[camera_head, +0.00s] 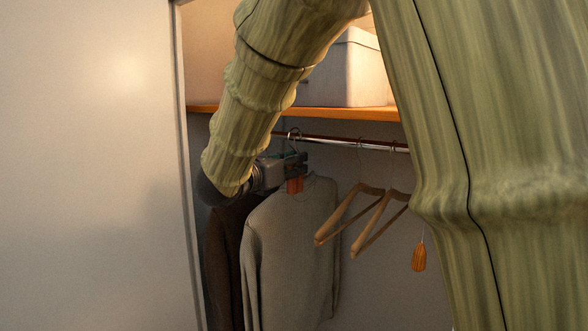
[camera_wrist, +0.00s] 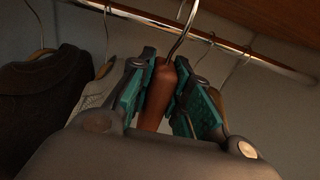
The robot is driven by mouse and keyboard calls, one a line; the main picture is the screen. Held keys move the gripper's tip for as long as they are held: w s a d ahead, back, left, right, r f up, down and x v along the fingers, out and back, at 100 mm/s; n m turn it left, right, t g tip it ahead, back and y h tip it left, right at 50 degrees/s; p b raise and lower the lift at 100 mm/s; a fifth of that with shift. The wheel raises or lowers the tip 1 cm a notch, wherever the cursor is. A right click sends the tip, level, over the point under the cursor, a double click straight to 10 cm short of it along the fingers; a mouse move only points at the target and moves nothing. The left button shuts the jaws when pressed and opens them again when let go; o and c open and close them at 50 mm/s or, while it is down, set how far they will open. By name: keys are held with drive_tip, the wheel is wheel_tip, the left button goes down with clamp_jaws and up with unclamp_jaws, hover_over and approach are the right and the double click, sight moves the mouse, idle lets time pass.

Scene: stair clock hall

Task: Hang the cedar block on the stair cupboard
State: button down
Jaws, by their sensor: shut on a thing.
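The cedar block (camera_head: 295,186) is a small reddish-brown piece with a metal wire hook (camera_head: 293,134) above it. My gripper (camera_head: 292,170) is shut on it inside the stair cupboard (camera_head: 385,295), just below the metal rail (camera_head: 340,142). In the wrist view the block (camera_wrist: 157,95) stands between the teal finger pads of my gripper (camera_wrist: 158,98). Its hook (camera_wrist: 184,34) rises to the rail (camera_wrist: 240,46) and crosses it in the picture. I cannot tell whether the hook rests on the rail, as its top is out of that view.
A grey sweater (camera_head: 290,245) and a dark garment (camera_head: 222,260) hang close below my gripper. Two empty wooden hangers (camera_head: 347,212) hang to the right. An orange ribbed pendant (camera_head: 419,257) hangs lower right. A wooden shelf (camera_head: 350,113) with a pale box (camera_head: 345,75) is above.

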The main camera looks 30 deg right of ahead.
drive_tip(key=f+b+x, duration=0.2)
drive_tip(key=b+x, duration=1)
drive_tip(key=x, duration=0.3)
drive_tip(key=shift+d+f, duration=0.25)
idle(2.1)
drive_tip(key=shift+w+d, duration=0.1)
drive_tip(key=shift+w, duration=0.05)
idle(0.3)
drive_tip(key=c, duration=1.3)
unclamp_jaws()
drive_tip(key=shift+o, duration=0.2)
drive_tip(key=v, duration=1.2)
